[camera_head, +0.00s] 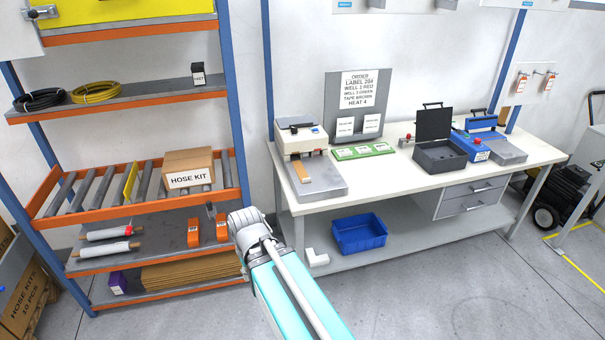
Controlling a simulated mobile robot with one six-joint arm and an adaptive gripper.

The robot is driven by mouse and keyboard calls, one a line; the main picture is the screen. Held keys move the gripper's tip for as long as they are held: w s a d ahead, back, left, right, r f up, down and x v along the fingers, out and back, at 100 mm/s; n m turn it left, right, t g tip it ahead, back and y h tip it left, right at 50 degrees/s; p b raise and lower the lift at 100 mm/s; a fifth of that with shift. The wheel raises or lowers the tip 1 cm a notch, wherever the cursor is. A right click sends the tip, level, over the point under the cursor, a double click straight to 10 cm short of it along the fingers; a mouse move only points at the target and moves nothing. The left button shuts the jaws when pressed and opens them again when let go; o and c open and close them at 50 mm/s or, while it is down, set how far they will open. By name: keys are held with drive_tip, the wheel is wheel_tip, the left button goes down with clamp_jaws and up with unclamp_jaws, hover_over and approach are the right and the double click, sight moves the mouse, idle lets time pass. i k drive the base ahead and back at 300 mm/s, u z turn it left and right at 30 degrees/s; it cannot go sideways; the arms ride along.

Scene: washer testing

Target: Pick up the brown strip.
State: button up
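A brown strip (300,173) lies on the grey plate at the front of a white machine (300,137), at the left end of the workbench. Its far end is close to the machine's head. My own teal arm link with a grey joint rises from the bottom of the head view, ending left of the bench and well short of the strip. My gripper's fingers cannot be seen in this view, and nothing shows touching the strip.
The workbench (400,172) also carries a green label tray (363,151), an open grey case (440,155) and a blue device (472,145). A sign panel (358,105) stands behind. A shelf rack with a hose kit box (188,168) stands left. Floor is free at front right.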

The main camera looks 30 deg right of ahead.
sight(301, 172)
drive_tip(key=u, duration=0.05)
drive_tip(key=i, duration=1)
drive_tip(key=z, duration=0.05)
